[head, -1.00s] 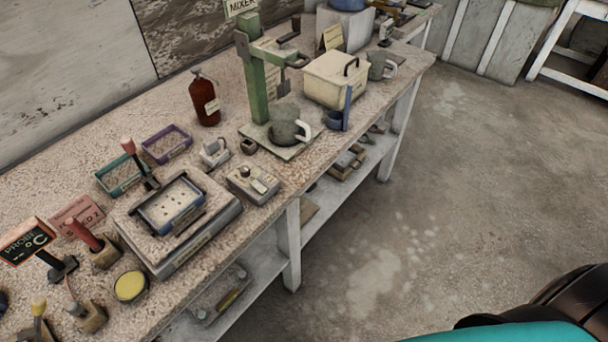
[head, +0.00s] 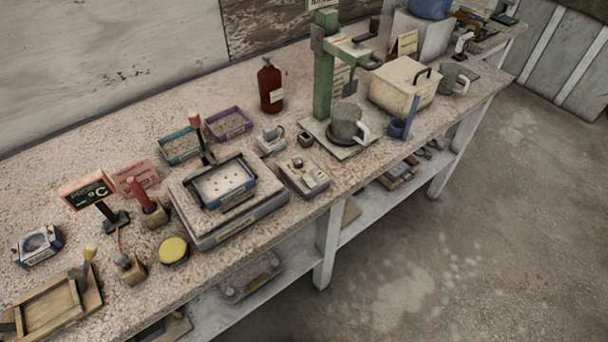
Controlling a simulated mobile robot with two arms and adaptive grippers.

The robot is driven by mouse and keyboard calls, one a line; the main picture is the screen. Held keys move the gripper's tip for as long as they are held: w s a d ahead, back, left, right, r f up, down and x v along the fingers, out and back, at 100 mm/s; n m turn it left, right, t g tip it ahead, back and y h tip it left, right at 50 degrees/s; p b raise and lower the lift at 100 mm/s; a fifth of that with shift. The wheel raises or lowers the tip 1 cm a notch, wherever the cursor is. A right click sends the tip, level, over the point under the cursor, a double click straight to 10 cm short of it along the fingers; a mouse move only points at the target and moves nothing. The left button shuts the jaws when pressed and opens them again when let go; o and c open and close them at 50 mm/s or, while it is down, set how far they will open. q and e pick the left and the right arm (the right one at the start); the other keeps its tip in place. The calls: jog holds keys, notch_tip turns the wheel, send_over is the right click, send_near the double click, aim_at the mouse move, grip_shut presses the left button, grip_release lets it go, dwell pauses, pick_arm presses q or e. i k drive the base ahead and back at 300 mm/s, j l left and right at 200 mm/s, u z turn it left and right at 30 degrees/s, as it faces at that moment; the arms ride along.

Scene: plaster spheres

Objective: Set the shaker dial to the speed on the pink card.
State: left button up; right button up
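The pink card (head: 138,177) stands on the bench at left, partly behind a red-handled tool in a wooden block. Its dark lettering is too small to read surely. A low grey box that looks like the shaker (head: 252,219) carries a blue-rimmed tray (head: 225,184) with several small pale dots. A small grey control box (head: 303,174) sits just to its right, with small knob-like parts on top. I cannot tell which part is the dial or where it points. Neither of my grippers is in view.
A yellow-topped round pot (head: 173,250) sits in front. A green mixer stand (head: 325,70) with a grey mug (head: 346,122), a brown bottle (head: 270,86) and a cream box (head: 404,85) stand further right. Floor right of the bench is clear.

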aim_at(298, 162)
jog(key=i+j+u, duration=0.2)
jog(key=u, duration=0.2)
jog(key=i+j+u, duration=0.1)
jog(key=i+u, duration=0.15)
jog(key=u, duration=0.2)
jog(key=i+u, duration=0.25)
jog(key=u, duration=0.15)
